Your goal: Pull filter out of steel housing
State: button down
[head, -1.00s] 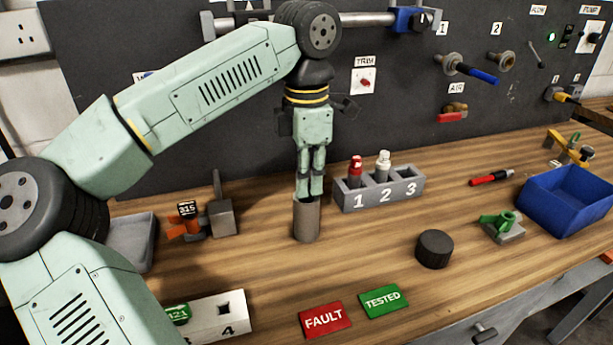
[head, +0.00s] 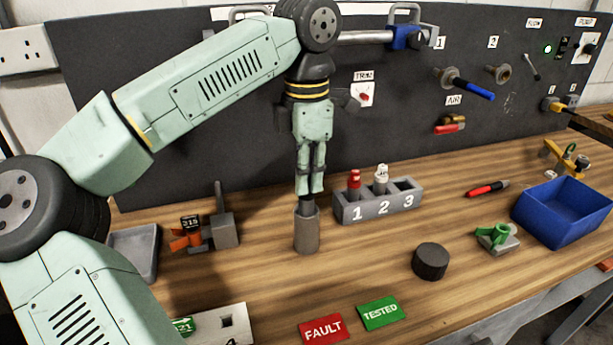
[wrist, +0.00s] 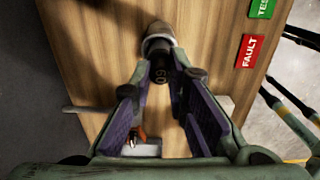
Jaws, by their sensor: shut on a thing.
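The steel housing (head: 306,235) is a grey-brown upright cylinder on the wooden bench. The dark filter (head: 306,206) stands up out of its open top, and its lower end is hidden at or inside the rim. My gripper (head: 309,190) points down, shut on the filter's upper part above the housing. In the wrist view, the filter (wrist: 160,70) shows pale markings between my fingers (wrist: 157,92), with the housing (wrist: 158,40) beyond it.
A grey rack (head: 378,205) numbered 1 to 3 stands right of the housing, holding red and white items. A black round piece (head: 430,261) lies front right. FAULT (head: 323,329) and TESTED (head: 381,311) cards lie in front. A blue bin (head: 562,212) is far right.

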jog(key=shift+r, duration=3.7)
